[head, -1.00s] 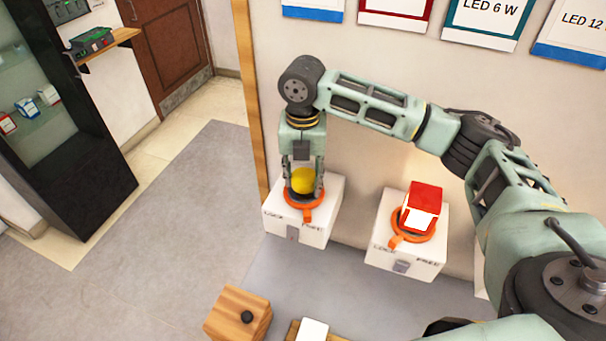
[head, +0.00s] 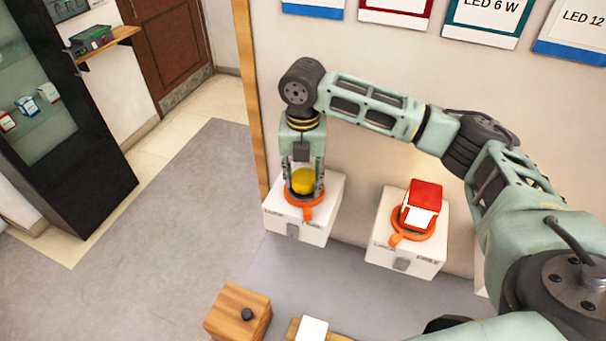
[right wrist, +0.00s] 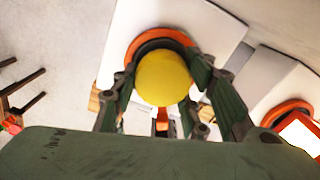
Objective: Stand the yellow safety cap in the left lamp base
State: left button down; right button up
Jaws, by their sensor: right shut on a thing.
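The yellow safety cap (head: 303,181) is between the fingers of my right gripper (head: 304,184), which is shut on it. The cap is at the orange ring of the left lamp base (head: 279,219), a white box with lettering on its front. In the right wrist view the cap (right wrist: 163,78) appears inside the dark round opening of the orange ring (right wrist: 133,48), with a finger on each side. How deep the cap sits is hidden. My left gripper is not in view.
A second white base (head: 387,247) to the right holds a red and white box (head: 423,203) on its orange ring. A wooden block with a black knob (head: 238,312) stands in front. A dark glass cabinet (head: 85,150) is at the left. Open grey floor lies between.

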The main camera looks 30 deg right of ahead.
jog(key=shift+f, duration=0.35)
jog(key=o, duration=1.1)
jog(key=shift+o, duration=0.2)
jog(key=shift+r, duration=0.1)
notch_tip(320, 180, up, 12)
